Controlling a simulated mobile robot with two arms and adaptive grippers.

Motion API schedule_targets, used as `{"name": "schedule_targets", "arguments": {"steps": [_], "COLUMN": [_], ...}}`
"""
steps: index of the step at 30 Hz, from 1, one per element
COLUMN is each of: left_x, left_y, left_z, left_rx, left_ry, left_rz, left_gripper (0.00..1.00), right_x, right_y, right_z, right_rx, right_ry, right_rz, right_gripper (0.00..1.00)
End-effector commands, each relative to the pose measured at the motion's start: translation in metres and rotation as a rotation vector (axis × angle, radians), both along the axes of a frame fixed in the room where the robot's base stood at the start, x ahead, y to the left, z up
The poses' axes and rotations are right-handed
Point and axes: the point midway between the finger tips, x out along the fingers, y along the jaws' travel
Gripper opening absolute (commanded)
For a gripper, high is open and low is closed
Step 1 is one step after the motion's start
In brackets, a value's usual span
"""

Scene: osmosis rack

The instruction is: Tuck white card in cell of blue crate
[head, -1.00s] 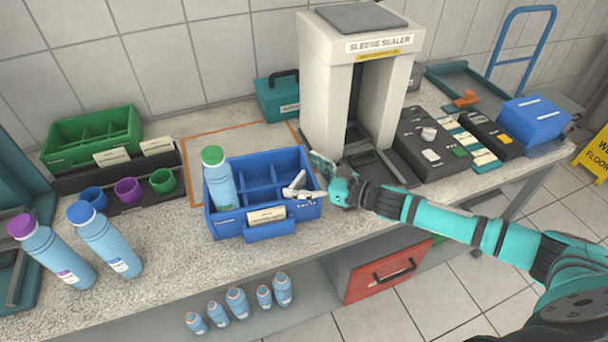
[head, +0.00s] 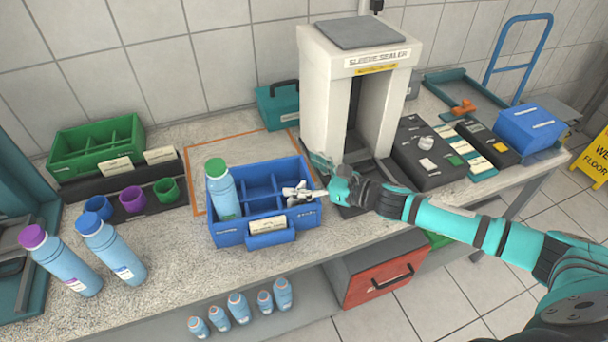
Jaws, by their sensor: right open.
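The blue crate (head: 228,237) stands on the counter with a green-capped bottle (head: 222,193) upright in its left cell. A pale card (head: 268,224) stands at the crate's front, at the small front pocket; whether its lower edge is inside is too small to tell. My right gripper (head: 297,191) is open over the crate's right side, behind and to the right of the card, apart from it. Its fingers and wrist hide part of the right cells. No card shows between its fingers. My left gripper is not in view.
The sleeve sealer (head: 318,100) stands close behind the crate's right side. A green crate (head: 75,160) with pale cards before it is at the back left, near several small cups.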

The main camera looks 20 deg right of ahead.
Motion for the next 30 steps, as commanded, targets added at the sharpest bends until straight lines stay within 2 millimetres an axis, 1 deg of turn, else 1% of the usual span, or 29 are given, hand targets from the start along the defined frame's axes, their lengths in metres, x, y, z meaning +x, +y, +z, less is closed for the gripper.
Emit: {"name": "schedule_targets", "arguments": {"steps": [1, 19, 30], "left_x": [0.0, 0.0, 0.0], "left_y": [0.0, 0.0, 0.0], "left_z": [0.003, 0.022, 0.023], "left_rx": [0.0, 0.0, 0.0], "left_ry": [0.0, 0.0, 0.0], "left_rz": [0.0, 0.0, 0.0], "left_gripper": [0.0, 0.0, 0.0], "right_x": [0.0, 0.0, 0.0], "right_y": [0.0, 0.0, 0.0], "right_z": [0.004, 0.028, 0.03], "right_rx": [-0.001, 0.001, 0.0], "right_ry": [-0.001, 0.001, 0.0], "right_rz": [0.0, 0.0, 0.0], "right_gripper": [0.99, 0.99, 0.99]}}
